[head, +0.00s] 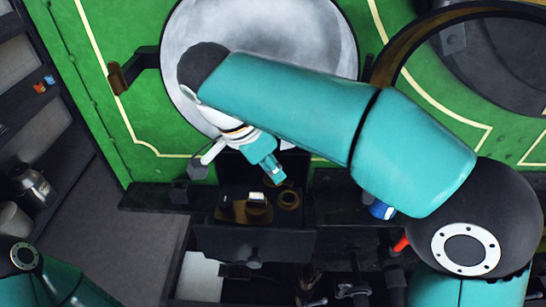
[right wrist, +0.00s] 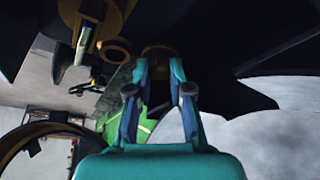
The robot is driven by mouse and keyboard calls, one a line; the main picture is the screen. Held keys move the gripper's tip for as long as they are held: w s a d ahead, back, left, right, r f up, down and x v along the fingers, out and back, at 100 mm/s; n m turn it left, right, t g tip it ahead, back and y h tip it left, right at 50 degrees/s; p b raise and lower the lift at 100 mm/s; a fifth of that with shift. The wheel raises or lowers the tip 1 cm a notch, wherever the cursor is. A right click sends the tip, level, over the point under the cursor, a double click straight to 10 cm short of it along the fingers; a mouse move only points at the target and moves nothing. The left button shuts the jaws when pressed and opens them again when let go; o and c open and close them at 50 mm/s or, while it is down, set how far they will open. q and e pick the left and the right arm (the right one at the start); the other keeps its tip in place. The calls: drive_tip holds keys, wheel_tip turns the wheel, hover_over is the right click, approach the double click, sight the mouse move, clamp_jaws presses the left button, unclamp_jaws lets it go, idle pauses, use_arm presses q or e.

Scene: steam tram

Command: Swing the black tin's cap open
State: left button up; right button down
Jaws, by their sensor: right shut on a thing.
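The black tin (head: 302,212) is a dark box on the ledge below the round grey plate. On it are a brass ring (head: 288,200) and a brass fitting with a pale face (head: 256,203). My right gripper (head: 274,174) points down at the tin, just behind the brass ring. In the right wrist view my right gripper (right wrist: 158,66) has its fingertips close about a round brass cap (right wrist: 158,52), partly hidden between them. The brass ring (right wrist: 118,50) lies just left of it. How far the cap is swung cannot be told. My left gripper is out of view.
The green panel (head: 130,60) with the grey disc (head: 300,40) stands behind. A handle with a knob (head: 254,257) and several dark levers are in front. A blue thing (head: 381,210) and a red handle (head: 401,244) are at the right. Shelves stand at the far left.

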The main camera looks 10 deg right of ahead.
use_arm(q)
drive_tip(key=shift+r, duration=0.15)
use_arm(e)
drive_tip(key=shift+w, duration=0.1)
drive_tip(key=c, duration=1)
unclamp_jaws()
drive_tip(key=shift+c, duration=0.2)
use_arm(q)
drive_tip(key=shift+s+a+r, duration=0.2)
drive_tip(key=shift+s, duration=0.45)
use_arm(e)
drive_tip(key=w+v, duration=0.1)
drive_tip(key=v, duration=0.6)
drive_tip(key=shift+s+r, duration=0.3)
drive_tip(key=shift+s, duration=0.1)
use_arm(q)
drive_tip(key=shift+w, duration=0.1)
